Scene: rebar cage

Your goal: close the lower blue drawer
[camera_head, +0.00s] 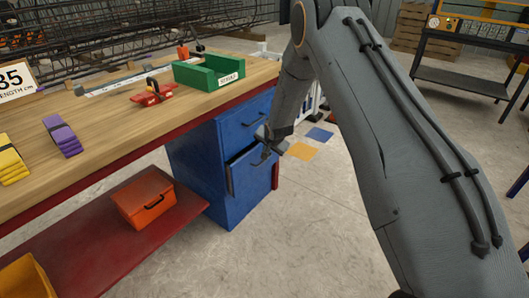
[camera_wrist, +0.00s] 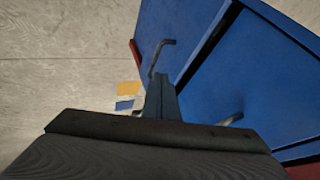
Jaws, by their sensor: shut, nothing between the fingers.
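The blue cabinet (camera_head: 190,160) stands under the right end of the workbench. Its lower blue drawer (camera_head: 250,176) sticks out a little, with a dark gap along its left and top edges. The upper drawer (camera_head: 245,120) looks flush. My gripper (camera_head: 266,148) is shut and empty, in front of the lower drawer's upper part and partly covering it. In the wrist view, my shut fingertips (camera_wrist: 160,82) point toward the lower drawer front (camera_wrist: 190,25), close to its dark handle (camera_wrist: 160,55). The upper drawer's handle (camera_wrist: 230,118) shows at right. I cannot tell whether the fingers touch the drawer.
The wooden workbench (camera_head: 105,115) holds a green bin (camera_head: 209,73), a red tool and purple and yellow blocks. An orange box (camera_head: 144,200) sits on the red lower shelf (camera_head: 100,240). The concrete floor (camera_head: 300,230) before the cabinet is clear. A dark metal table (camera_head: 462,60) stands behind right.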

